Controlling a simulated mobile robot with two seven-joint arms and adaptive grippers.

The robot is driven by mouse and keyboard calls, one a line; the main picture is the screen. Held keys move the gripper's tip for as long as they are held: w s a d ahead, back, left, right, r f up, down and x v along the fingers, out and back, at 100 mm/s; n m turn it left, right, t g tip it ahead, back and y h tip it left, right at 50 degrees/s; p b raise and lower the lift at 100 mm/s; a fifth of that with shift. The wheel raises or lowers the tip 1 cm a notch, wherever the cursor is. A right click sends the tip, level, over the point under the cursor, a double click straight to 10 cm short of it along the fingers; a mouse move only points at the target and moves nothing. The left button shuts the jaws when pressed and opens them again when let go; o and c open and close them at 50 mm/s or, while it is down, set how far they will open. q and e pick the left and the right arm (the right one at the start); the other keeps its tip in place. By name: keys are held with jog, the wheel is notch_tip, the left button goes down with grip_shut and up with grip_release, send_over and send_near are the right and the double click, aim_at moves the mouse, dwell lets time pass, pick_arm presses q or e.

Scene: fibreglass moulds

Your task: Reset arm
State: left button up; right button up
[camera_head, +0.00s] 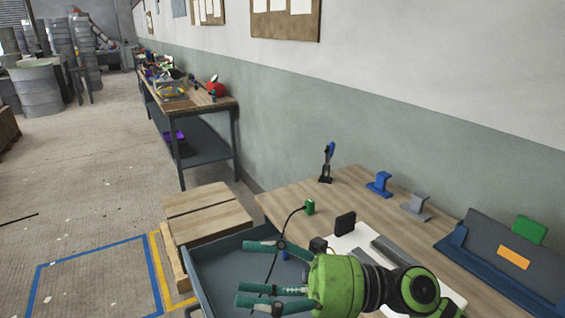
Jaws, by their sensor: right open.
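My right gripper (244,271) is at the bottom middle, with a bright green body and teal fingers pointing left. The fingers are spread apart and nothing shows between them. It is in front of and above the grey-blue open drawer or tray (205,276) beside the wooden worktable (350,187). The gripper and its dark wrist cover part of the table's near side. My left gripper does not show.
A wooden pallet or crate (208,212) stands left. Floor further left is mostly clear.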

jog(key=w+d+m+t+h, duration=0.4)
jog(key=w+d+m+t, duration=0.15)
jog(key=m+t, duration=0.55)
jog(key=w+d+m+t+h, duration=0.4)
jog(key=w+d+m+t, duration=0.15)
jog(key=m+t, duration=0.6)
jog(key=s+d+f+m+g+h, duration=0.1)
jog(key=d+f+m+g+h, duration=0.2)
jog(key=d+f+m+h, duration=0.4)
jog(key=d+f+m+g+h, duration=0.2)
jog(key=f+m+g+h, duration=0.15)
jog(key=f+m, duration=0.4)
jog(key=s+d+f+m+g, duration=0.25)
jog(key=s+f+g, duration=0.95)
jog(key=s+f, duration=0.95)
jog(key=s+f+n+g, duration=0.1)
jog(key=s+f+g, duration=0.15)
jog(key=f, duration=1.95)
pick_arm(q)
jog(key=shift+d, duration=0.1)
pick_arm(e)
jog(key=s+d+f+h, duration=0.1)
jog(key=s+d+f, duration=0.2)
jog(key=s+f, duration=1.1)
jog(key=shift+s+f, duration=0.4)
jog(key=shift+s, duration=0.85)
